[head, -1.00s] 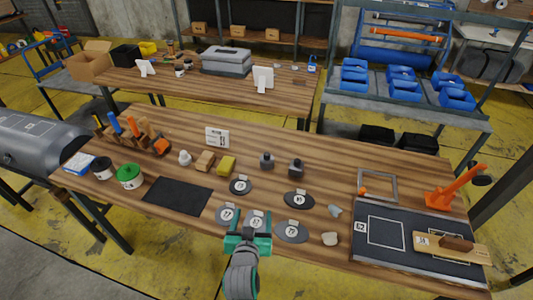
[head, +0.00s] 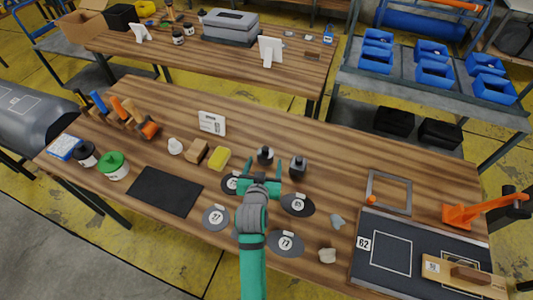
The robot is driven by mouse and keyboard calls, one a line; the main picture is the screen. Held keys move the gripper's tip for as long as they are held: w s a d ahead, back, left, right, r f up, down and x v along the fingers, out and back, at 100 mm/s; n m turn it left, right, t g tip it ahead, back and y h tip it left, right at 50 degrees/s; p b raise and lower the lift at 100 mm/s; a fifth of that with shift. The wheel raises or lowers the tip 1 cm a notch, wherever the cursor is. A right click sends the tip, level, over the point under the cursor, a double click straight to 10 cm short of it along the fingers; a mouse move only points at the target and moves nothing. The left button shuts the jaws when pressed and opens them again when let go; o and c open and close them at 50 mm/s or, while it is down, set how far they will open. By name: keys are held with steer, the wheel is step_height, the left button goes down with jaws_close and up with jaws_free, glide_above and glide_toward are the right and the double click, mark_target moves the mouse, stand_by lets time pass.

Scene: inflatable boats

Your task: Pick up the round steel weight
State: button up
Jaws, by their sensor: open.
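Two small dark grey metal weights with knobs stand upright on the wooden table just beyond my gripper. The left one (head: 265,156) looks rounder, and I take it for the round steel weight. The right one (head: 298,168) looks more block-shaped; the shapes are small and hard to tell. My gripper (head: 260,181) is open and empty, with its green fingers spread left and right, on the near side of the left weight. I see no contact with either weight. My arm hides part of the table behind it.
Flat dark patches with number labels, such as one (head: 297,204) on the right, lie around my gripper. A yellow block (head: 219,158) and a wooden block (head: 194,153) stand to the left. A dark board (head: 400,245) lies at the right. A black mat (head: 165,191) lies left.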

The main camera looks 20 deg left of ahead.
mark_target(264, 158)
steer(key=shift+x, duration=1.25)
steer(key=shift+f+x, duration=0.2)
steer(key=shift+x, duration=2)
steer(key=shift+s+a, duration=0.15)
steer(key=shift+a, duration=0.05)
steer(key=shift+a, duration=0.1)
jaws_close()
steer(key=shift+r, duration=0.2)
